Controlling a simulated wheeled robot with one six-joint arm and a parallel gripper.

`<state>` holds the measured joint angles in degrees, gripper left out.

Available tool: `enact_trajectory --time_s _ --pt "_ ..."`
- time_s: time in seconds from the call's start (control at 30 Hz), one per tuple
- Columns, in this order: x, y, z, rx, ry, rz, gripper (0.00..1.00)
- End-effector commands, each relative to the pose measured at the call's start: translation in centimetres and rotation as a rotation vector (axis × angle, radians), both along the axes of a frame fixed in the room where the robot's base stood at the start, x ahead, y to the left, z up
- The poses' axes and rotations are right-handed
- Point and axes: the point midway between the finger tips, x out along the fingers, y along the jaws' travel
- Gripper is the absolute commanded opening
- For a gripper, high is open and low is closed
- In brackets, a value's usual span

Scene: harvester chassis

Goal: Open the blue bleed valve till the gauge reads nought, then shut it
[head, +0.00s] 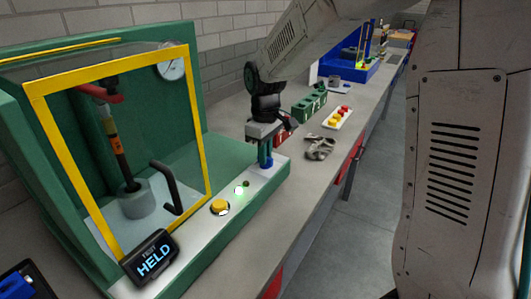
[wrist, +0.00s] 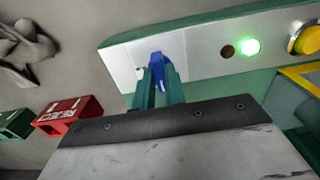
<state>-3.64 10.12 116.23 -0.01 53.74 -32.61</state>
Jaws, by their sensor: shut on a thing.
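The blue bleed valve (wrist: 156,58) sits on the pale front panel of the green press cabinet. In the wrist view my gripper (wrist: 158,76) has its two green fingers closed around the blue handle. In the head view my gripper (head: 265,152) points down onto the blue valve (head: 267,162) at the panel's far end. The round gauge (head: 171,66) is on the cabinet's back wall at upper right; its needle reading is too small to tell. A small display (head: 151,258) at the panel's near end reads "HELD".
A yellow button (head: 220,207) and a lit green lamp (head: 239,190) are on the panel. The yellow-framed guard (head: 200,130) stands beside it. Grey gloves (head: 320,148), a white tray (head: 338,118), green blocks (head: 308,106) and a red box (wrist: 68,115) lie on the bench.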

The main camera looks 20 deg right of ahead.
Motion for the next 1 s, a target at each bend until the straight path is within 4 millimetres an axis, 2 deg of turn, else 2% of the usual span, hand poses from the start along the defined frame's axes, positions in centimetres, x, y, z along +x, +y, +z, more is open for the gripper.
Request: enact_trajectory --time_s 0.43,0.47,0.53,0.83,1.0 --pt "0.3 0.0 0.2 0.001 -0.009 0.012 0.00" --pt "0.3 0.0 0.2 0.001 -0.009 0.012 0.15" --pt "0.3 0.0 0.2 0.000 -0.009 0.012 0.35" --pt "0.1 0.0 0.2 0.000 -0.005 0.011 0.35" --pt "0.2 0.0 2.1 0.000 -0.007 0.011 0.35"
